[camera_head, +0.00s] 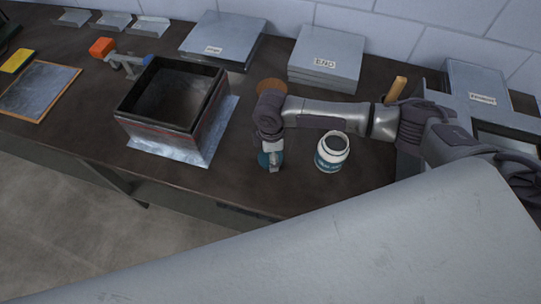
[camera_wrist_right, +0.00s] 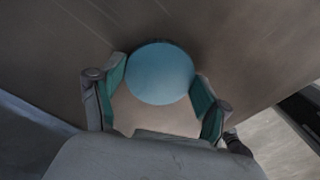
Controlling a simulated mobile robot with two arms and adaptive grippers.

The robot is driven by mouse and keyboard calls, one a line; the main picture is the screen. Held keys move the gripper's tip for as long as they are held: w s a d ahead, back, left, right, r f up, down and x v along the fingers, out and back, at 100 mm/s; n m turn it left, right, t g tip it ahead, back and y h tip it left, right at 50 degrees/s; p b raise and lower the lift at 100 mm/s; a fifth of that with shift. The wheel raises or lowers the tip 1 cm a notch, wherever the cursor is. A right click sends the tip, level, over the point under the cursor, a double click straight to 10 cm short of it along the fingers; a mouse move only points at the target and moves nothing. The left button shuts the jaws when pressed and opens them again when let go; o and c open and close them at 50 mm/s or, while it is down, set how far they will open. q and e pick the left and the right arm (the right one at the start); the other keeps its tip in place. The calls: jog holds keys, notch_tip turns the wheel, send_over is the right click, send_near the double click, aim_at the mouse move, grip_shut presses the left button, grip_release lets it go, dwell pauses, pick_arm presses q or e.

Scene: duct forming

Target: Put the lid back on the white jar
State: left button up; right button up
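The round teal-blue lid (camera_head: 263,159) is on the bench to the left of the jar, partly hidden by my right gripper (camera_head: 272,161). In the right wrist view the lid (camera_wrist_right: 160,73) shows as a flat disc between the two fingertips. The fingers stand apart, one on each side of it; whether they touch its rim I cannot tell. My left gripper is not in view.
An open dark box (camera_head: 170,132) on a metal sheet stands left of the lid. Stacked metal sheets (camera_head: 326,60) lie behind, near the wall. A wooden handle (camera_head: 396,88) stands behind my right arm. The bench between lid and jar is clear.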

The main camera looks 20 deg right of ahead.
notch_tip(320, 180, up, 10)
jog(key=b, duration=0.1)
jog(key=shift+b, duration=0.4)
